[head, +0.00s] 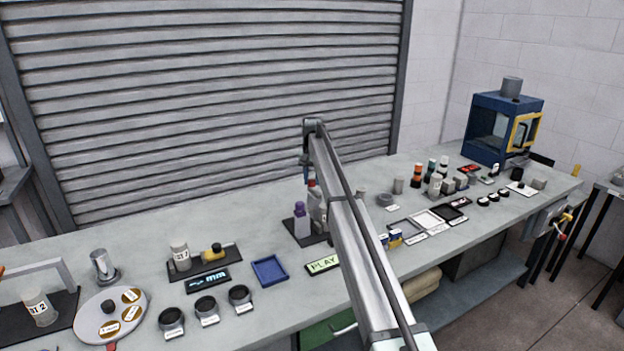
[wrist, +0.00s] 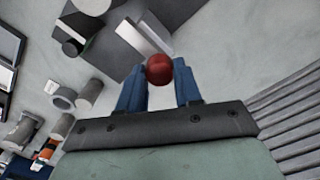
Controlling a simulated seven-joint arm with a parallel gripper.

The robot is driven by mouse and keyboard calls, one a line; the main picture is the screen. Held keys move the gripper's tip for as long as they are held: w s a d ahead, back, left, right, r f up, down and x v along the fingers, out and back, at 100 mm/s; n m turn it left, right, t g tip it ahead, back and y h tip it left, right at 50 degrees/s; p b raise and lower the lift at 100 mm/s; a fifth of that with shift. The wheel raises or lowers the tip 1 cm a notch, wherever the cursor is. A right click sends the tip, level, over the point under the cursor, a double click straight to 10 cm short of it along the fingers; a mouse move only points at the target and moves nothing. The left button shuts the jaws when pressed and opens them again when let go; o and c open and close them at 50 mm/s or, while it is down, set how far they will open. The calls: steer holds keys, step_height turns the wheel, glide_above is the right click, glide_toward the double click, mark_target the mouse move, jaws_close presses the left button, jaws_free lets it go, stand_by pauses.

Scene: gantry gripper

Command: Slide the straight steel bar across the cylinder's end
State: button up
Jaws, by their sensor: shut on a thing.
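My gripper (wrist: 160,72) has its two blue fingertips closed around a red ball (wrist: 158,69). In the head view my gripper (head: 308,178) is behind my arm, and the red ball (head: 311,184) shows just below it. A pale, straight-edged piece (wrist: 143,40) lies beyond the fingertips in the wrist view, over a dark plate (wrist: 108,66). I cannot tell whether it is the steel bar or whether it joins the ball. Grey cylinders stand on the bench, one of them (wrist: 89,93) in the wrist view; which one the task means is unclear.
A purple bottle (head: 300,219) stands close left of my gripper. A blue tray (head: 269,270) and a green display (head: 323,264) lie nearer the front. Several jars and small parts crowd the right, before a blue cabinet (head: 486,126). Bare bench (head: 150,240) shows toward the shutter.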

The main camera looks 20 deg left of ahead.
jaws_close()
steer(key=s+d, duration=0.6)
steer(key=shift+s+d, duration=0.2)
steer(key=shift+s, duration=0.05)
steer(key=o, duration=0.8)
jaws_free()
steer(key=shift+o, duration=0.2)
steer(key=shift+w+r, duration=0.1)
steer(key=shift+r, duration=0.05)
step_height(320, 180, up, 14)
steer(key=shift+f, duration=0.25)
